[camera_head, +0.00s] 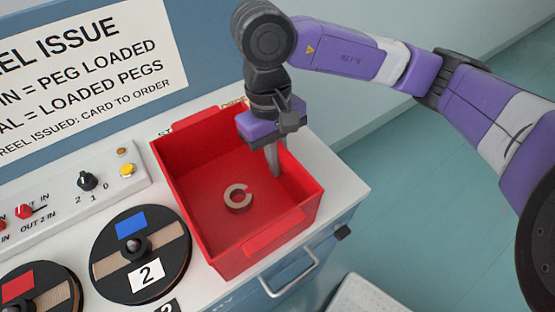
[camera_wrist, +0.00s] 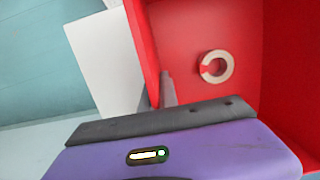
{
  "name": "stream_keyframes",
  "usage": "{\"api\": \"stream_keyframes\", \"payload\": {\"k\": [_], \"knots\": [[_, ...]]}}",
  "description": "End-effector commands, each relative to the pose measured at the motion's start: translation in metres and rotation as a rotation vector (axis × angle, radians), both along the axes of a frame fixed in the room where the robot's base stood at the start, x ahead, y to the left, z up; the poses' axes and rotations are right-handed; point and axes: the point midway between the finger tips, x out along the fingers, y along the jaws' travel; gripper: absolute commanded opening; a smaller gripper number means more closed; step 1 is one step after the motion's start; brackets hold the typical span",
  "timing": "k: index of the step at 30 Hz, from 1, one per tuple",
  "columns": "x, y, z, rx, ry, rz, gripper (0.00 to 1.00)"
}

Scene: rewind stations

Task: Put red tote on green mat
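The red tote (camera_head: 262,240) is an open box standing on the white top of a cabinet, with a beige C-shaped ring (camera_head: 237,197) on its floor. My gripper (camera_head: 276,160) points down at the tote's right wall, with one finger inside against that wall. The wrist view shows the tote's wall (camera_wrist: 137,40) between my two fingers (camera_wrist: 158,92), which look closed on it; the outer finger is mostly hidden. The ring also shows in the wrist view (camera_wrist: 229,66). The green mat is not in view.
Left of the tote, a black reel (camera_head: 112,268) with a blue label stands close by. A control box (camera_head: 62,200) with knobs and a sign (camera_head: 80,75) are behind. The cabinet's front has a handle (camera_head: 290,278). Open teal floor (camera_head: 420,210) lies to the right.

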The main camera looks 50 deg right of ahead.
Motion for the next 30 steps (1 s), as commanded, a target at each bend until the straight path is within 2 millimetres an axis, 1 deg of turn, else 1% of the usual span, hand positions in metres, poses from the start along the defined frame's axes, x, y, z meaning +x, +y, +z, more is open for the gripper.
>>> {"api": "stream_keyframes", "payload": {"k": [15,16,19,27,30], "knots": [[0.0004,0.0001,-0.0059,0.0,-0.002,0.001,0.0],[0.0003,0.0001,-0.0049,0.0,-0.002,0.0,0.09],[0.0002,0.0,-0.0048,0.001,-0.001,0.0,0.29],[-0.0001,-0.0002,-0.0057,-0.001,0.0,0.0,0.29],[0.0006,-0.0006,-0.002,-0.002,0.0,0.0,0.29]]}}
